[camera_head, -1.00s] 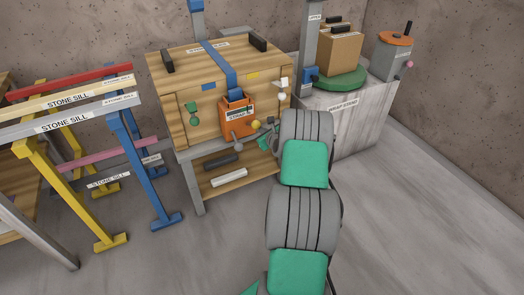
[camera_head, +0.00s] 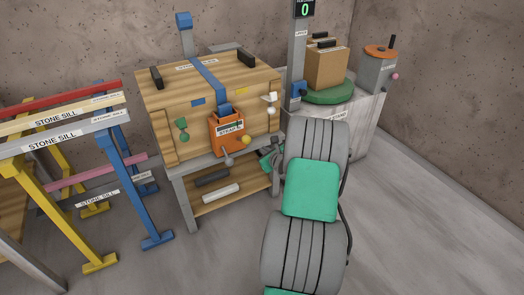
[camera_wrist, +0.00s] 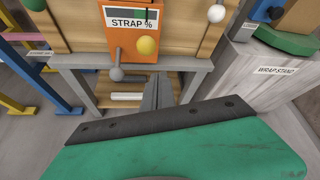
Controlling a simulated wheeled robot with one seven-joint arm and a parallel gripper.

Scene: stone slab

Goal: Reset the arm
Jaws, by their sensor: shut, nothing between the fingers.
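My arm reaches up the right of centre in the head view. My gripper shows only partly there, near the front right of the wooden crate bench, mostly hidden behind my own arm links. In the wrist view the narrow fingers of my gripper (camera_wrist: 158,92) are together with nothing between them. They point toward the bench below the orange strap box (camera_wrist: 135,45), apart from the yellow ball knob (camera_wrist: 147,45). The orange strap box (camera_head: 227,131) hangs on the front of the wooden crate (camera_head: 180,83), under a blue strap (camera_head: 207,70).
Yellow and blue trestles (camera_head: 134,200) with stone sill bars stand at left. A wrap stand (camera_wrist: 262,70) is at right, bearing a green turntable (camera_head: 328,94) with a cardboard box (camera_head: 326,67) and a grey canister (camera_head: 376,72). Floor at right (camera_head: 430,210) is clear.

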